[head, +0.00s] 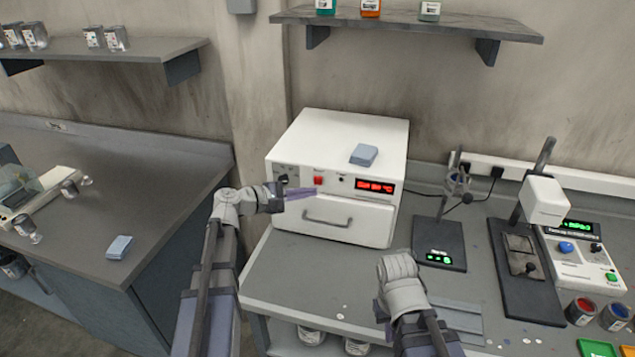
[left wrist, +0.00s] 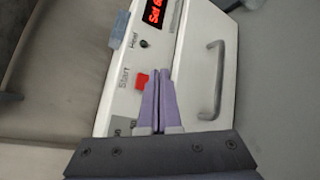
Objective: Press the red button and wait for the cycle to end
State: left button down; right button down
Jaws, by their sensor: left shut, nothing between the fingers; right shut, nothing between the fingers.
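The red button (head: 318,181) sits on the front panel of a white oven-like box (head: 330,140), left of a lit red display (head: 375,187). In the left wrist view the red button (left wrist: 141,80) is beside the word "Start", just ahead and left of my fingertips. My left gripper (head: 312,190) is shut and empty, its purple fingers pointing at the panel close to the button. In the left wrist view the fingers (left wrist: 158,85) lie together; I cannot tell whether they touch the button. My right arm (head: 402,290) is low in front; its gripper fingers are not visible.
A drawer handle (head: 327,220) sticks out below the panel. A blue-grey cloth (head: 364,155) lies on top of the box. A small device with a green display (head: 438,245) and a press-like instrument (head: 525,250) stand to the right. The bench before the box is mostly clear.

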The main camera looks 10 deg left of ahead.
aim_at(321, 184)
pick_arm(q)
jog(key=shift+w, duration=0.75)
jog(key=shift+w, duration=0.1)
dwell(1.4)
jog(key=shift+w, duration=0.3)
jog(key=shift+w, duration=0.45)
dwell(0.7)
jog(key=shift+s, duration=0.9)
jog(key=s, duration=0.5)
dwell(0.5)
